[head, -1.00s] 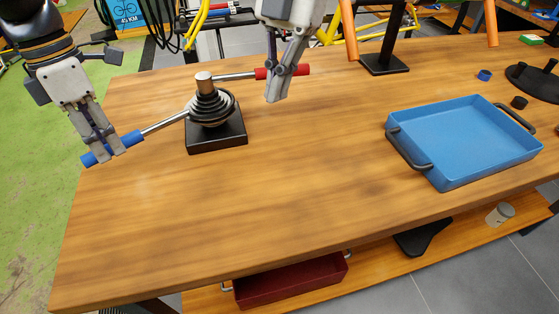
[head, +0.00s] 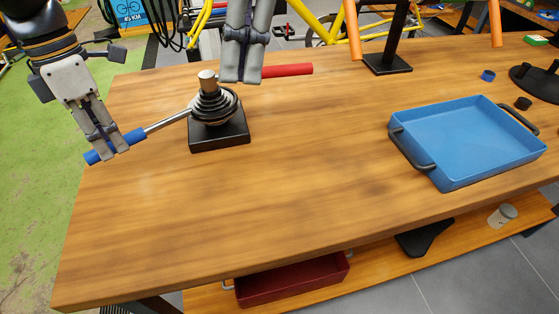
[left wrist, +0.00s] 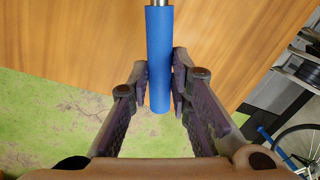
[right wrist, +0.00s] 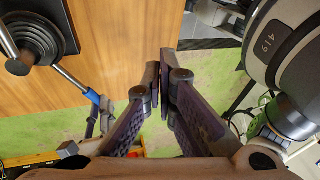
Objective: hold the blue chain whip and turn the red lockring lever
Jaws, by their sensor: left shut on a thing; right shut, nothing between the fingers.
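The cog stack (head: 214,104) sits on a black block (head: 219,136) on the bench. The chain whip's steel rod leads left to its blue handle (head: 134,136). My left gripper (head: 108,152) is shut on this handle near its outer end, and the left wrist view shows the blue handle (left wrist: 160,55) between the fingers. The lockring lever's red handle (head: 290,70) points right from the cogs. My right gripper (head: 241,81) is shut and empty, left of the red handle, hiding most of the lever's rod. The right wrist view shows its fingertips (right wrist: 164,70) together and the cogs (right wrist: 32,45).
A blue tray (head: 465,145) with black handles stands on the bench's right. A black stand base (head: 387,64) is behind, with orange posts beside it. A dark red bin (head: 292,280) is below the front edge. The bench's middle is clear.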

